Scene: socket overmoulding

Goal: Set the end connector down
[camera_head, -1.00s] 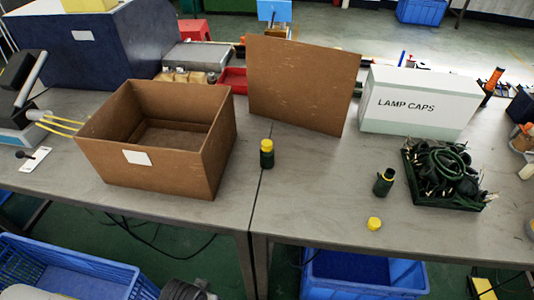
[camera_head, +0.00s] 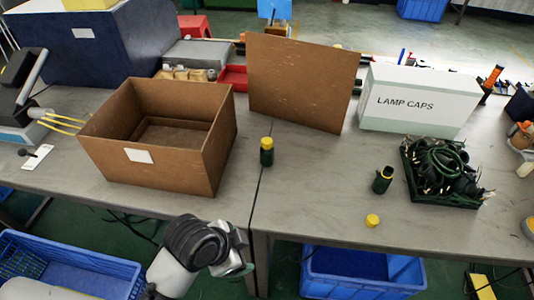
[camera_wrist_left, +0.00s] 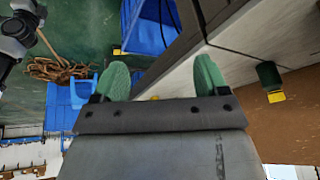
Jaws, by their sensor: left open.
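A dark green end connector with a yellow top (camera_head: 266,152) stands upright on the table, right of the brown open box. It also shows in the left wrist view (camera_wrist_left: 269,82), at the right, upside down. A loose yellow cap (camera_head: 372,221) lies near the table's front edge. My left gripper (camera_head: 241,266) is low in front of the table edge, apart from the connectors. In the wrist view its green fingertips (camera_wrist_left: 161,78) are spread with nothing between them. My right gripper does not show.
The brown open box (camera_head: 140,175) stands at the left and a brown board (camera_head: 302,85) behind. A white LAMP CAPS box (camera_head: 418,105) and a dark tray of cables (camera_head: 442,175) are at the right. Blue crates (camera_head: 365,275) sit below.

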